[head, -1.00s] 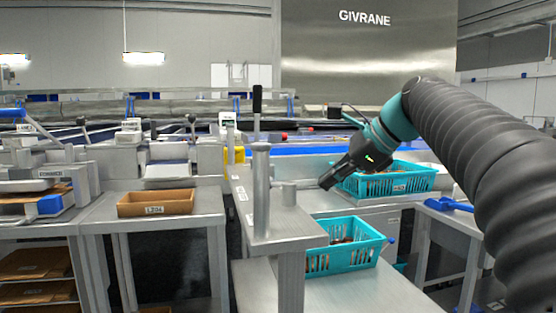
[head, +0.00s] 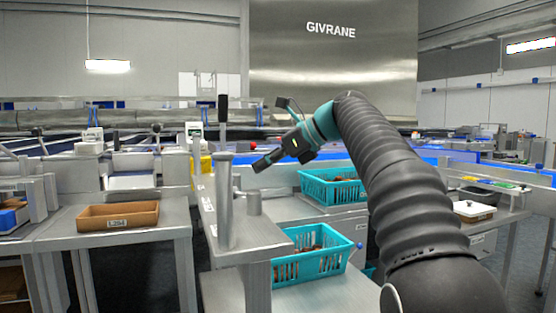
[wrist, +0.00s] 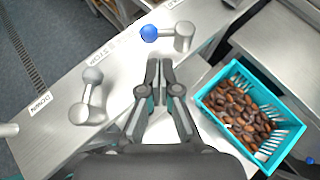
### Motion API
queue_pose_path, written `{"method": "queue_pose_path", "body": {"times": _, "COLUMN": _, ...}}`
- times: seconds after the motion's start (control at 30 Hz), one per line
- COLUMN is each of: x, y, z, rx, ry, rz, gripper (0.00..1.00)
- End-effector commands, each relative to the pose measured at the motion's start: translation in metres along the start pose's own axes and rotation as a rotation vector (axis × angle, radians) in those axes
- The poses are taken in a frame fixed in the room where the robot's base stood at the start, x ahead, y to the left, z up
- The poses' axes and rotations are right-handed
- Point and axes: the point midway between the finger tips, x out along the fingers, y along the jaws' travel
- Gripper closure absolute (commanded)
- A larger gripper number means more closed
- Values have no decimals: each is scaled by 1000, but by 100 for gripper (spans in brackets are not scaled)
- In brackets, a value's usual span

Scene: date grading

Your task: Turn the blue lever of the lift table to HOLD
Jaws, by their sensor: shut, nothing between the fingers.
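In the wrist view, the blue lever shows as a blue ball knob (wrist: 149,33) on a short arm from a grey hub (wrist: 183,38). It sits on a grey metal top with lettered labels along its edge, and its knob points left. The lettering beside it is too small and turned to read surely. My gripper (wrist: 159,68) is shut and empty, below the lever in this picture and apart from it. In the head view my gripper (head: 260,164) hangs right of a grey post (head: 224,200); I cannot make out the blue lever there.
A second, all-grey lever (wrist: 92,75) stands left of my gripper, near a label reading DOWN (wrist: 40,103). A teal crate of dates (wrist: 213,82) lies to the right. In the head view, another teal crate (head: 330,190) stands behind, and a brown tray (head: 118,216) at left.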

Motion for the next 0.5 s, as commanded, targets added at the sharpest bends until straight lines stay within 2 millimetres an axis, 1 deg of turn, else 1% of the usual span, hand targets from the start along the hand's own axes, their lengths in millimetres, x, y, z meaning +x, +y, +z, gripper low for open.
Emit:
{"method": "queue_pose_path", "body": {"times": 0.03, "x": 12, "y": 1, "z": -2, "rx": -1, "ry": 1, "rz": 4, "gripper": 100}}
{"method": "queue_pose_path", "body": {"times": 0.13, "x": 29, "y": 1, "z": -2, "rx": -1, "ry": 1, "rz": 2, "gripper": 100}}
{"method": "queue_pose_path", "body": {"times": 0.2, "x": 39, "y": 1, "z": 3, "rx": -1, "ry": 1, "rz": 2, "gripper": 100}}
{"method": "queue_pose_path", "body": {"times": 0.3, "x": 51, "y": 1, "z": 6, "rx": -2, "ry": 0, "rz": 2, "gripper": 100}}
{"method": "queue_pose_path", "body": {"times": 0.5, "x": 62, "y": 0, "z": 10, "rx": -1, "ry": 1, "rz": -1, "gripper": 100}}
